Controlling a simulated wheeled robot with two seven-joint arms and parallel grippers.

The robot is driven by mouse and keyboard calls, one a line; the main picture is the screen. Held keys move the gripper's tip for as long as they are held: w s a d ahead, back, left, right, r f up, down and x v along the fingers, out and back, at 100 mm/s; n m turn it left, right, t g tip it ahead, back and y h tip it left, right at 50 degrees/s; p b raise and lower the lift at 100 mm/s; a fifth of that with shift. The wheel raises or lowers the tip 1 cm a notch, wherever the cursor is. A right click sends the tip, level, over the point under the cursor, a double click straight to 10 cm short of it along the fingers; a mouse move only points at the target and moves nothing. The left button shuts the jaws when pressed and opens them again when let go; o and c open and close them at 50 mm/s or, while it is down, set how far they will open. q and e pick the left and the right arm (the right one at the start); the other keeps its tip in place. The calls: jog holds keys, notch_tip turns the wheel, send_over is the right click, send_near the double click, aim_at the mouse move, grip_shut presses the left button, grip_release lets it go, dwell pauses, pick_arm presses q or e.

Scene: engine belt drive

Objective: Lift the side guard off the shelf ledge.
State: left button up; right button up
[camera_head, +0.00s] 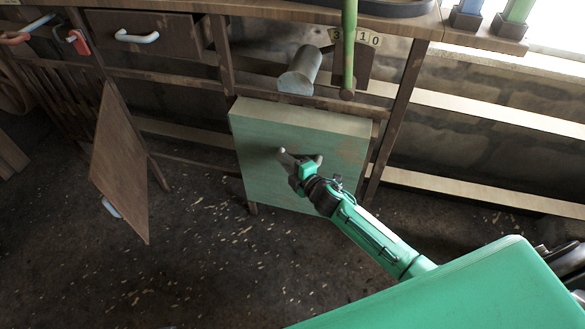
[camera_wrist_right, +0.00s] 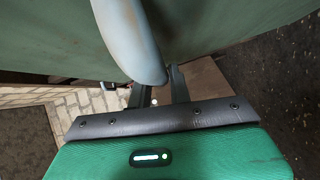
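The side guard (camera_head: 262,135) is a worn pale-green, thick rectangular panel standing upright against the workbench front, with a pale top edge. In the right wrist view its green face (camera_wrist_right: 225,25) fills the top, with a curved pale grey-blue handle (camera_wrist_right: 128,35) coming down from it. My right gripper (camera_head: 298,160) is at the middle of the guard's face. In the wrist view its dark fingers (camera_wrist_right: 160,92) are a little apart, with the handle's lower part across them. I cannot tell whether they grip it. My left gripper is not in view.
A grey cylinder (camera_head: 300,72) and a green upright rod (camera_head: 349,45) are just above the guard. A brown board (camera_head: 122,165) leans at the left, below a drawer with a white handle (camera_head: 137,36). Open shelf rails run to the right.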

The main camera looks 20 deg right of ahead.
jog(key=shift+r, duration=0.15)
grip_shut()
jog(key=shift+r, duration=0.1)
